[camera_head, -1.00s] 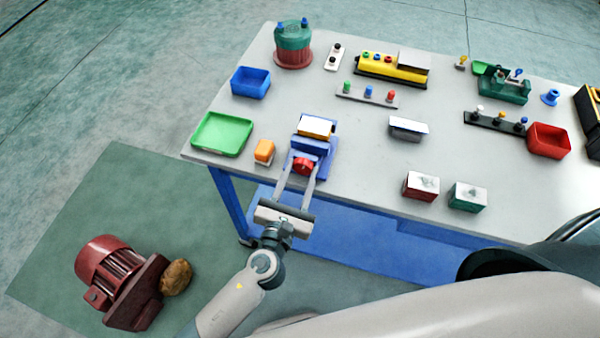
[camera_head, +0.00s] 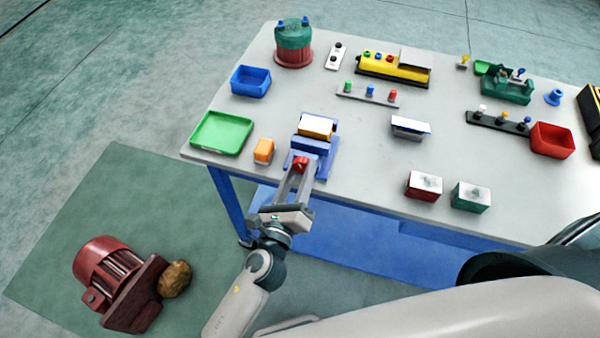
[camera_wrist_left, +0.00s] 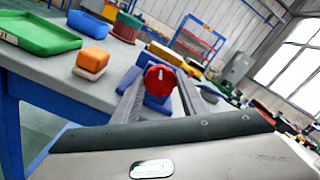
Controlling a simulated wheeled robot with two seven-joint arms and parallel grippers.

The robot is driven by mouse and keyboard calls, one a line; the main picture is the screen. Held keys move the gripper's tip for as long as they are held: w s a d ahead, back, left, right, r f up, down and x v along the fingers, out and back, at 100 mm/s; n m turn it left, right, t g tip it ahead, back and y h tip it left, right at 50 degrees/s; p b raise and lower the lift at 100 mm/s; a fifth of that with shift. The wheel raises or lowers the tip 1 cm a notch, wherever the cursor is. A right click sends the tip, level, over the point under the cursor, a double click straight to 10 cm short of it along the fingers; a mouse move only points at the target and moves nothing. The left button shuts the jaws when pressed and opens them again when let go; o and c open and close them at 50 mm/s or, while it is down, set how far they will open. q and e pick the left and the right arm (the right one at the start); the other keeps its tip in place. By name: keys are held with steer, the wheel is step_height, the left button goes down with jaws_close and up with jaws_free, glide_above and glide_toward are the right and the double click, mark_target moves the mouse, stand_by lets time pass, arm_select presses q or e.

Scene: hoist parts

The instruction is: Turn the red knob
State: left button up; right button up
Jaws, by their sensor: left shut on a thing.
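The red knob (camera_head: 300,164) sits on the front of a blue fixture (camera_head: 327,165) near the front edge of the table. The fixture carries an orange block with a white top (camera_head: 316,126). My left gripper (camera_head: 297,172) reaches in from the front, with its fingers on both sides of the knob, shut on it. In the left wrist view the knob (camera_wrist_left: 158,79) shows between the fingertips, and the gripper is rolled relative to the table. My right gripper is not in view.
An orange block (camera_head: 263,150) and a green tray (camera_head: 222,133) stand left of the fixture. A blue bin (camera_head: 250,81) is behind them. Red and green boxes (camera_head: 423,187) stand to the right. A dark red motor (camera_head: 112,280) lies on the floor at left.

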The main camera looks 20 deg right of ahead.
arm_select(q)
steer(key=n, duration=0.3)
steer(key=shift+f+n, duration=0.1)
steer(key=shift+n, duration=0.3)
steer(key=n, duration=0.3)
steer(key=shift+n, duration=0.3)
steer(key=n, duration=0.3)
steer(key=shift+n, duration=0.4)
steer(key=shift+f+n+p, duration=0.1)
steer(key=shift+n+p, duration=0.3)
steer(key=shift+n, duration=1.2)
steer(key=o, duration=1)
steer(key=shift+o, duration=0.2)
steer(key=shift+s+a, duration=0.1)
steer(key=shift+a, duration=0.05)
